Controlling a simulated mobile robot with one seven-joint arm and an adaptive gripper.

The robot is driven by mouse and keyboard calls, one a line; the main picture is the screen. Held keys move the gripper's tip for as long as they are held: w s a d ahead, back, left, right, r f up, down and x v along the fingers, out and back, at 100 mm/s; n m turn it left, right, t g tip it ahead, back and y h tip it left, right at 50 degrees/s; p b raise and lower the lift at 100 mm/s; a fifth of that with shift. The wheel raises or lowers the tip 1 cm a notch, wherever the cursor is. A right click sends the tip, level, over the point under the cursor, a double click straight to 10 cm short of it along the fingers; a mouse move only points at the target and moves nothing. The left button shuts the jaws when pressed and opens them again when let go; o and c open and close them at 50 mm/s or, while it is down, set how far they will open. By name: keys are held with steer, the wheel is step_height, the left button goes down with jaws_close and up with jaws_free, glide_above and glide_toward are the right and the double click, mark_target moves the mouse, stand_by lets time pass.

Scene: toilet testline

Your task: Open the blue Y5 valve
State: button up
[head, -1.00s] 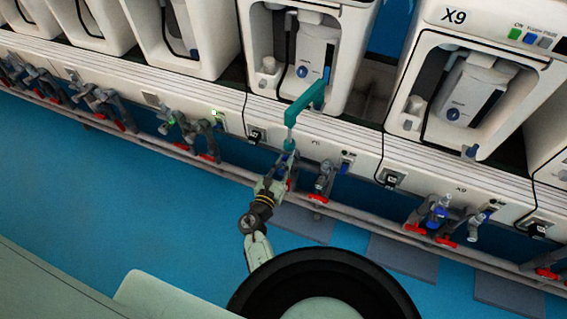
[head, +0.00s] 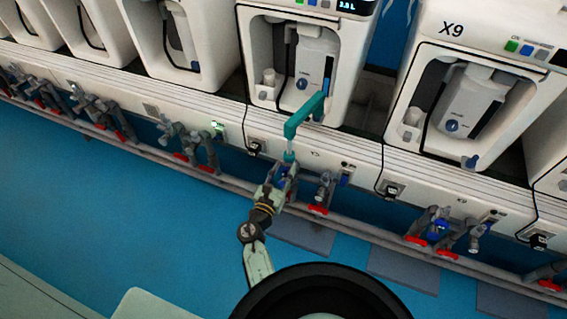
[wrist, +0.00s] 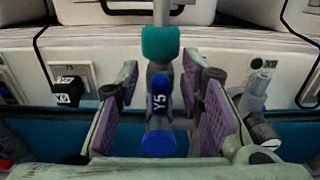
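The blue valve handle marked Y5 (wrist: 160,103) stands upright in the middle of the wrist view, its rounded blue end facing me. Gaps show between the handle and both pads, so nothing is gripped. In the head view my gripper (head: 281,181) is at the pipe row, below the teal piece, and mostly hides the valve. A teal collar (wrist: 160,43) on a grey rod sits directly above the valve.
A teal angled arm (head: 304,114) rises in front of a white unit. A grey valve with a red handle (head: 318,209) stands close to the right of my gripper. A black plug (wrist: 67,91) is on the white panel at left.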

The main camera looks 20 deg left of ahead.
step_height(320, 180, up, 8)
steer(key=shift+f, duration=0.1)
stand_by(0.6)
